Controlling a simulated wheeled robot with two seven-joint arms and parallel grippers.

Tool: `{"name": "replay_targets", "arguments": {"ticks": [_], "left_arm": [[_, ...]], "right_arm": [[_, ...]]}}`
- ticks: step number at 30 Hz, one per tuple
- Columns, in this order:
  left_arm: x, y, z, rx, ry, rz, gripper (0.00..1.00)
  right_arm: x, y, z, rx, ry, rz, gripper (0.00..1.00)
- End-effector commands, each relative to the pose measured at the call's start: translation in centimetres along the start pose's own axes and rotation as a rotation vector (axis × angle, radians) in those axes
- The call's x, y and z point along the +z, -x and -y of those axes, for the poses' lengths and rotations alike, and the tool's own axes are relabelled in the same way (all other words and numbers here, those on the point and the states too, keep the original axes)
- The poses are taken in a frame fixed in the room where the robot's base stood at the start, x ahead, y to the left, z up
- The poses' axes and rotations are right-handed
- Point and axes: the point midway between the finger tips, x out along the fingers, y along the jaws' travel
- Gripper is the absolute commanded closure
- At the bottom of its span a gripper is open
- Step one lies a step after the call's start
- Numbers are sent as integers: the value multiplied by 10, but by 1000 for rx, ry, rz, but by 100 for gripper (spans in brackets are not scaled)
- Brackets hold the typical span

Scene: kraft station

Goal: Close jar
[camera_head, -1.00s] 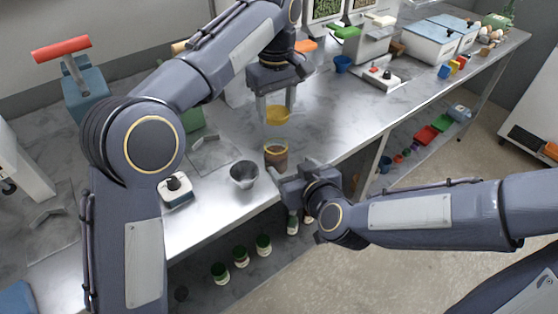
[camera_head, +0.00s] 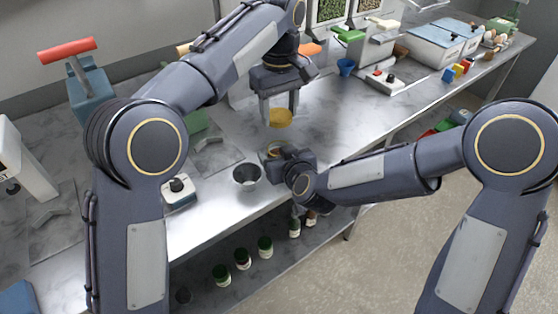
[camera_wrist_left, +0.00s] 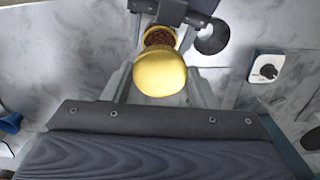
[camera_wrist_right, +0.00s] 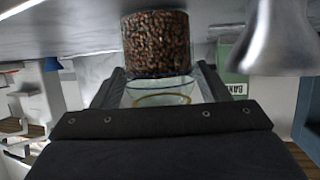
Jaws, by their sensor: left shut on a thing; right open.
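The yellow lid (camera_head: 279,117) is in my left gripper (camera_head: 279,108), which is shut on it above the jar. The lid also shows in the left wrist view (camera_wrist_left: 160,73). The clear jar (camera_wrist_right: 157,45) holds brown beans and stands on the metal table; in the head view my right gripper partly hides it. My right gripper (camera_wrist_right: 160,70) is open, with one finger on each side of the jar. I cannot tell whether the fingers touch the glass. The lid and the jar are apart.
A grey metal cup (camera_head: 247,176) stands close to the left of the jar. A small white device with a black knob (camera_head: 180,188) is further left. A blue cup (camera_head: 346,67) stands further back. Several green-topped containers (camera_head: 243,258) sit on the lower shelf.

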Motion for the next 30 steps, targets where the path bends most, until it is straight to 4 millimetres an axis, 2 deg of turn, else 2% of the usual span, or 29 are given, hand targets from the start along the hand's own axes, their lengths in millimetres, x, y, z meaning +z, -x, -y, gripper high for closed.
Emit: {"name": "replay_targets", "arguments": {"ticks": [11, 23, 26, 30], "left_arm": [[0, 0, 0, 0, 0, 0, 69], [0, 0, 0, 0, 0, 0, 69], [0, -3, 0, -1, 0, 1, 69], [0, -22, 1, -4, 0, 1, 69]], "right_arm": [[0, -5, 0, 0, 0, -1, 31], [0, -5, 0, 0, 0, -1, 82], [0, -5, 0, 0, 0, -1, 83], [0, -5, 0, 0, 0, -1, 83]]}}
